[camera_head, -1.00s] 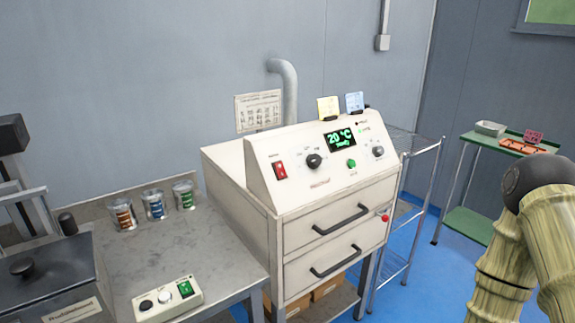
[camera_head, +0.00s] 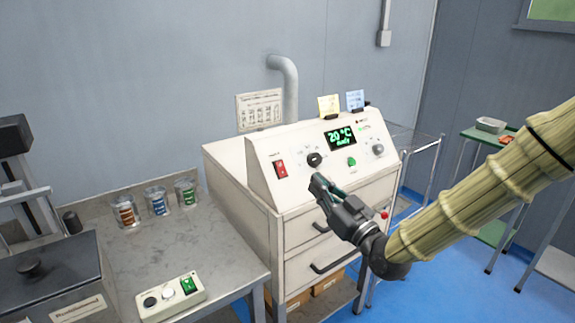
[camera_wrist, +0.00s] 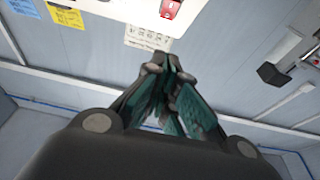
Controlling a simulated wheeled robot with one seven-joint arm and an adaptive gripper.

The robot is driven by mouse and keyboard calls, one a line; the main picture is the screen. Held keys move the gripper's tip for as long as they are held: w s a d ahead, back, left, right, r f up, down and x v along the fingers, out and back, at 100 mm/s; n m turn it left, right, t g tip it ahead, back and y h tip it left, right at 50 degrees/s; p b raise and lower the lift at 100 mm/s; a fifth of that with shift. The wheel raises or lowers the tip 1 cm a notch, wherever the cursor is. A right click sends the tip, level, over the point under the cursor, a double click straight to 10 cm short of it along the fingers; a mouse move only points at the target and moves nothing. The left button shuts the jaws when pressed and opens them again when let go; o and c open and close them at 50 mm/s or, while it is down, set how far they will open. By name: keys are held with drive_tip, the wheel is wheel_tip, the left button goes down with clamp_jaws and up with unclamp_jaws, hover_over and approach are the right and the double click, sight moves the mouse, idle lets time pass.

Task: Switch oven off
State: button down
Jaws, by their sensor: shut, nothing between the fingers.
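The white oven (camera_head: 240,171) stands in the middle of the head view, with a sloped control panel. Its green display (camera_head: 341,138) reads 20 °C and "Ready". A red rocker switch (camera_head: 281,169) sits at the panel's left end; it also shows at the top of the wrist view (camera_wrist: 170,8). A black knob (camera_head: 314,160) and a green button (camera_head: 351,161) are right of the switch. My gripper (camera_head: 318,182) is shut and empty, in front of the panel just below the black knob in the picture. Whether it touches the panel cannot be told.
A metal table (camera_head: 195,246) at left holds several cans and a control box (camera_head: 170,297) with a green switch. Two drawers with black handles (camera_head: 327,265) are under the panel. A wire rack and a green cart (camera_head: 490,134) stand at right.

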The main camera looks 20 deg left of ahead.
sight(281, 169)
drive_tip(key=shift+f, duration=0.1)
drive_tip(key=p+x, duration=0.1)
drive_tip(key=x, duration=0.3)
drive_tip(key=f+p+x, duration=0.1)
drive_tip(key=x, duration=0.3)
drive_tip(key=f+p+x, duration=0.1)
drive_tip(key=x, duration=0.3)
drive_tip(key=shift+w+a, duration=0.25)
drive_tip(key=shift+w+a+f, duration=0.2)
drive_tip(key=shift+a+f, duration=0.1)
drive_tip(key=shift+f, duration=0.05)
